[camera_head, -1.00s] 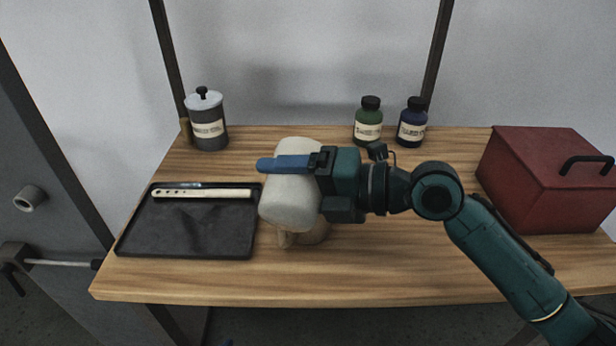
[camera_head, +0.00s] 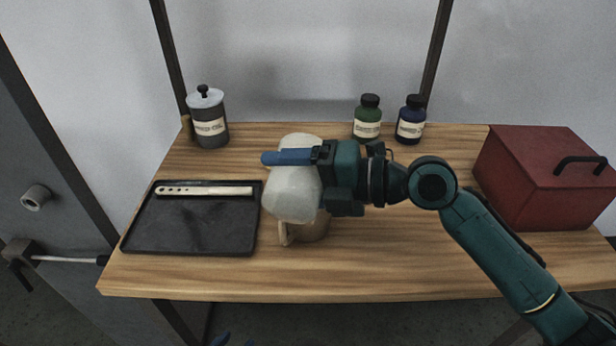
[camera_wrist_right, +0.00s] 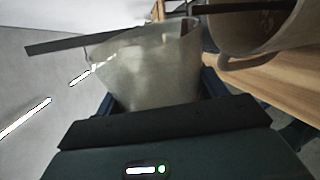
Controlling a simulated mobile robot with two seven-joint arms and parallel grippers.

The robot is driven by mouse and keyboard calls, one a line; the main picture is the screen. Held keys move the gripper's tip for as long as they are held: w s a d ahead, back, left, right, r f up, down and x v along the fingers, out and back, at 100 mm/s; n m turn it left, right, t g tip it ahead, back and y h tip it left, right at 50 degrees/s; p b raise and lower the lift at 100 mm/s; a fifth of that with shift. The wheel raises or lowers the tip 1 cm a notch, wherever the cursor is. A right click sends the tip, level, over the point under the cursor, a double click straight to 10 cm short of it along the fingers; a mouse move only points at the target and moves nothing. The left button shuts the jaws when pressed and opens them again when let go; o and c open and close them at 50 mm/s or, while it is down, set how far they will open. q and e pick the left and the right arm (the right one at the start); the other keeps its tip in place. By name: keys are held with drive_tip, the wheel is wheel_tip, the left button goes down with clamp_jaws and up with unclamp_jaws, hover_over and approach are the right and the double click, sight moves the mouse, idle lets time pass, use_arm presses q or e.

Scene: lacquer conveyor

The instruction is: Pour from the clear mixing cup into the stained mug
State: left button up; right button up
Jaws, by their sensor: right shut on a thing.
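The clear mixing cup (camera_head: 292,190), a frosted translucent vessel, is held tilted above the table in my right gripper (camera_head: 300,157), whose blue fingers are shut on it. The cup also shows between the fingers in the right wrist view (camera_wrist_right: 150,65). The stained mug (camera_head: 308,229), beige with a handle at its left, stands upright on the table under the cup. The cup and gripper hide most of its mouth. Part of the mug shows at the upper right of the wrist view (camera_wrist_right: 245,35). Only blue tips of my left gripper (camera_head: 235,340) show at the bottom edge.
A black tray (camera_head: 190,235) holding a pale perforated strip (camera_head: 205,190) lies left of the mug. A lidded grey canister (camera_head: 208,120), a green bottle (camera_head: 367,120) and a blue bottle (camera_head: 411,122) stand behind. A red box (camera_head: 535,185) stands right. The front table strip is clear.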

use_arm(q)
drive_tip(key=shift+f, duration=0.15)
drive_tip(key=shift+w+d+b, duration=0.15)
drive_tip(key=shift+d+b, duration=0.1)
drive_tip(key=shift+b, duration=0.45)
use_arm(e)
drive_tip(key=shift+w+f+m, duration=0.2)
drive_tip(key=shift+f+m, duration=0.05)
drive_tip(key=shift+m, duration=0.25)
drive_tip(key=shift+d+f, duration=0.1)
use_arm(q)
drive_tip(key=shift+d+b, duration=0.1)
drive_tip(key=shift+b, duration=0.25)
use_arm(e)
drive_tip(key=shift+w+r+m+g, duration=0.3)
drive_tip(key=shift+r+m+g, duration=0.1)
drive_tip(key=shift+m, duration=0.3)
